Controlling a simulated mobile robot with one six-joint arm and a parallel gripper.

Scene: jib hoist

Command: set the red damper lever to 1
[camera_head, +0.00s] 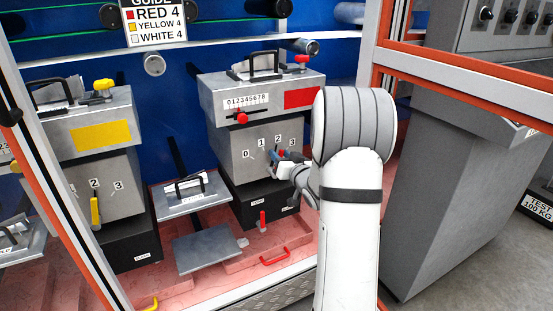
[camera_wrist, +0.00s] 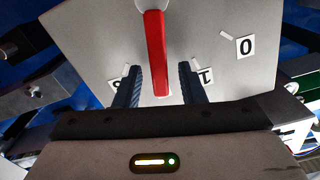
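The red damper lever (camera_wrist: 155,50) hangs from its pivot at the top of the wrist view. Its free end points between the inverted label 1 (camera_wrist: 205,75) and a label partly hidden by the left finger. Label 0 (camera_wrist: 245,46) is farther right. My gripper (camera_wrist: 159,88) is open, with one blue finger on each side of the lever's end and gaps on both sides. In the head view, my gripper (camera_head: 277,154) is at the grey box (camera_head: 232,160) numbered 0 to 3 below the red plate (camera_head: 302,98). It largely hides the lever there.
A red slider knob (camera_head: 241,118) sits on the scale above. A short red lever (camera_head: 262,221) stands below. A similar yellow-marked unit (camera_head: 92,130) with a yellow lever (camera_head: 95,211) is at left. An orange-and-grey frame post (camera_head: 376,40) stands close to my arm.

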